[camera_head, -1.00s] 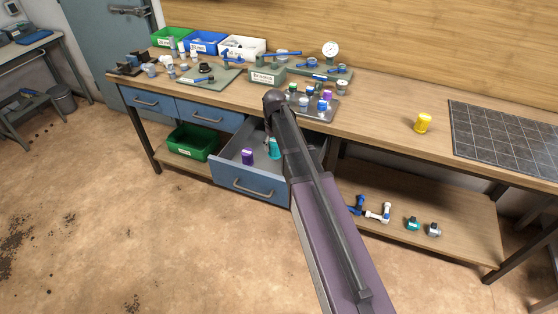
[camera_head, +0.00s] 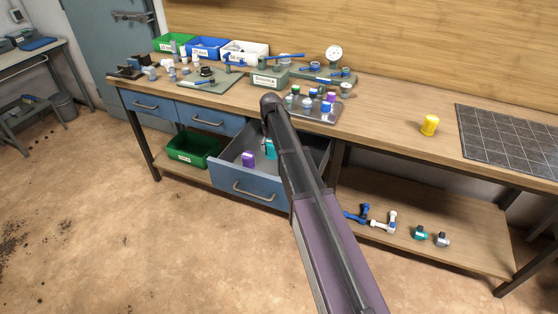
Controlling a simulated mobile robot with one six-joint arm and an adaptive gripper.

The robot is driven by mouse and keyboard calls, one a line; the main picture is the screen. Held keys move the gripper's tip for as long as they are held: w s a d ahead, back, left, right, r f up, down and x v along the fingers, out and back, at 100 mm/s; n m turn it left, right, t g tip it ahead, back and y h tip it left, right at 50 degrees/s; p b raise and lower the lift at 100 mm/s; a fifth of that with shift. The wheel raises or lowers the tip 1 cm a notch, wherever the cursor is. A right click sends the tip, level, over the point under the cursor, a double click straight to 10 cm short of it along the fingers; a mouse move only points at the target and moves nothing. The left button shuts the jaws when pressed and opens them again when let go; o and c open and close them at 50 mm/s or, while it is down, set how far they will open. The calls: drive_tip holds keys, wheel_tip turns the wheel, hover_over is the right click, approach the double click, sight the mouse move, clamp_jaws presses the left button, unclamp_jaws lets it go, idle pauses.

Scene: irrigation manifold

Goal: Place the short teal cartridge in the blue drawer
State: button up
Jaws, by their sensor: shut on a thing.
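The blue drawer (camera_head: 250,187) under the bench is pulled open. The short teal cartridge (camera_head: 270,150) shows over the drawer's inside, partly covered by my dark arm. I cannot tell whether it touches the drawer floor. My gripper (camera_head: 265,142) is mostly hidden behind my arm; only a small grey part shows beside the cartridge, and it is shut on it. A purple cartridge (camera_head: 248,159) stands in the drawer, to the left of the teal one.
A grey tray (camera_head: 318,113) with several small cartridges sits on the bench above the drawer. A yellow cylinder (camera_head: 429,125) stands farther right, near a dark grid mat (camera_head: 510,143). A green bin (camera_head: 193,151) and several fittings rest on the lower shelf.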

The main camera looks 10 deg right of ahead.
sight(272, 158)
drive_tip(key=shift+f+b, duration=3.1)
drive_tip(key=shift+f, duration=0.05)
drive_tip(key=shift+f+b, duration=1.9)
drive_tip(key=shift+f, duration=0.15)
drive_tip(key=o, duration=1.2)
drive_tip(key=shift+r, duration=0.25)
wheel_tip(272, 158, up, 12)
drive_tip(key=p, duration=1.2)
